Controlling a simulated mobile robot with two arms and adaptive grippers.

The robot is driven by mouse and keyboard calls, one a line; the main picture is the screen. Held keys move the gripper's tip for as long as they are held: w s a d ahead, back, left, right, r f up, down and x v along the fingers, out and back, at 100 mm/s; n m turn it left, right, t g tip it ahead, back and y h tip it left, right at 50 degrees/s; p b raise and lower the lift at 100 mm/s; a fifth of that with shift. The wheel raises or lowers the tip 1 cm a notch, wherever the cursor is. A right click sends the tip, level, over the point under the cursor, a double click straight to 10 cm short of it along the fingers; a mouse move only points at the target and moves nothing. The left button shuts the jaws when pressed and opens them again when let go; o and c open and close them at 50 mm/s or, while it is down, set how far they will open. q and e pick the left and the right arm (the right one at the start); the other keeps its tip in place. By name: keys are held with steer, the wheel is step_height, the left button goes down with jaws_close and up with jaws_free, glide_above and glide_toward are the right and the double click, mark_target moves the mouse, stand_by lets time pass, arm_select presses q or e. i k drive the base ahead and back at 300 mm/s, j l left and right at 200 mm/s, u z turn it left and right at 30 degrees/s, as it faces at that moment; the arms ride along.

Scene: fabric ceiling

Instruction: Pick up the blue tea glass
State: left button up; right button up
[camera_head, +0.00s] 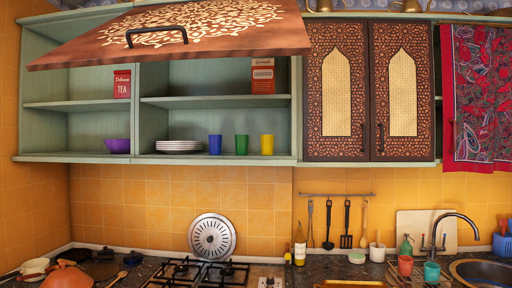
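The blue tea glass (215,145) stands upright on the bottom shelf of the open green cabinet, in the head view left of centre. A green glass (241,145) and a yellow glass (267,145) stand to its right, apart from it. A stack of white plates (179,146) is just to its left. Nothing hides the blue glass. Neither of my grippers shows in this view.
A patterned cabinet door (190,30) with a dark handle is raised above the shelves. Closed lattice doors (336,90) are to the right. The space before the glasses is clear.

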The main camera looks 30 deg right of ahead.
mark_target(215, 141)
steer(key=i+z, duration=0.15)
steer(key=z, duration=0.2)
steer(key=i+z, duration=0.15)
steer(key=z, duration=0.25)
steer(key=i+j+z, duration=0.1)
steer(key=z, duration=0.25)
